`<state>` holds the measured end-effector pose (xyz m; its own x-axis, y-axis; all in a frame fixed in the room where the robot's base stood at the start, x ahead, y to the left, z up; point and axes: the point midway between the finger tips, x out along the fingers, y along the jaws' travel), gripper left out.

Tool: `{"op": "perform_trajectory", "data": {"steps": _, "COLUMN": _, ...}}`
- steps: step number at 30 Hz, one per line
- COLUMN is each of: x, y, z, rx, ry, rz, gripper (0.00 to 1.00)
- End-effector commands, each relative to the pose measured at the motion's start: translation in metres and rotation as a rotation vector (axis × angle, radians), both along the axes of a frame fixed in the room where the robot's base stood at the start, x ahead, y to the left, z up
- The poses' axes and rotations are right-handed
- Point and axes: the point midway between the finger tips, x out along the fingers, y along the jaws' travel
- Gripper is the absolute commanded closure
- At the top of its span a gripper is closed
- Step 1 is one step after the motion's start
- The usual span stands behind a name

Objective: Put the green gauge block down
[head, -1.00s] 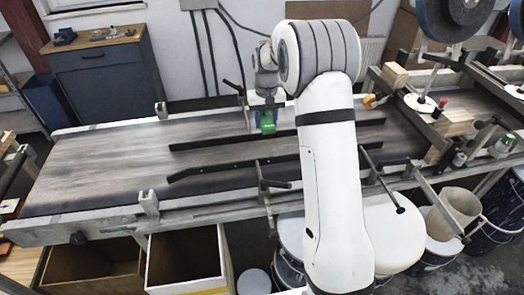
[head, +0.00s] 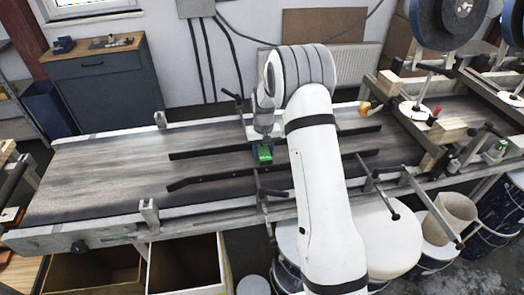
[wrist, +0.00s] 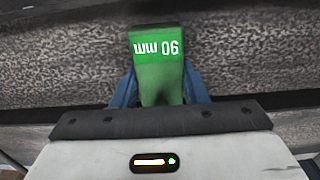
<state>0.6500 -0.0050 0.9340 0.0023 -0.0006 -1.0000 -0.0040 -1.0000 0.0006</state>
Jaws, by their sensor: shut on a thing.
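The green gauge block (wrist: 157,72) shows in the wrist view with "90 mm" on it, upside down in the picture. Blue fingers stand on both sides of it. My gripper (head: 264,148) is shut on the block and points down over the conveyor belt (head: 100,172). In the head view the green block (head: 265,154) is between the two dark guide rails. I cannot tell whether its underside touches the belt.
Two dark guide rails (head: 215,180) run along the belt, one on each side of the block. The left part of the belt is clear. Wooden blocks (head: 455,130) and a reel stand (head: 412,110) are at the right.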

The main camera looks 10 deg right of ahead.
Motion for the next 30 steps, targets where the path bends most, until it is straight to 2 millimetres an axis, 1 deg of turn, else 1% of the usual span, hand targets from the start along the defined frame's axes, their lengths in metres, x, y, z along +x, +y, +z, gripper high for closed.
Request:
{"op": "perform_trajectory", "data": {"steps": 11, "x": -0.001, "y": 0.001, "z": -0.014, "rx": 0.000, "ry": 0.002, "rz": 0.001, "gripper": 0.95}}
{"op": "perform_trajectory", "data": {"steps": 14, "x": -0.001, "y": 0.001, "z": -0.015, "rx": 0.000, "ry": 0.005, "rz": 0.001, "gripper": 0.95}}
{"op": "perform_trajectory", "data": {"steps": 15, "x": -0.002, "y": 0.001, "z": -0.016, "rx": 0.000, "ry": 0.007, "rz": 0.001, "gripper": 0.59}}
{"op": "perform_trajectory", "data": {"steps": 21, "x": -0.004, "y": 0.001, "z": -0.017, "rx": 0.000, "ry": 0.012, "rz": 0.002, "gripper": 0.43}}
{"op": "perform_trajectory", "data": {"steps": 23, "x": -0.004, "y": 0.001, "z": -0.015, "rx": 0.000, "ry": 0.012, "rz": 0.002, "gripper": 0.42}}
{"op": "perform_trajectory", "data": {"steps": 24, "x": -0.004, "y": 0.001, "z": -0.012, "rx": 0.000, "ry": 0.012, "rz": 0.002, "gripper": 0.38}}
{"op": "perform_trajectory", "data": {"steps": 28, "x": -0.003, "y": 0.002, "z": 0.002, "rx": 0.001, "ry": 0.010, "rz": 0.003, "gripper": 0.38}}
{"op": "perform_trajectory", "data": {"steps": 30, "x": -0.002, "y": 0.002, "z": 0.017, "rx": 0.001, "ry": 0.005, "rz": 0.003, "gripper": 0.38}}
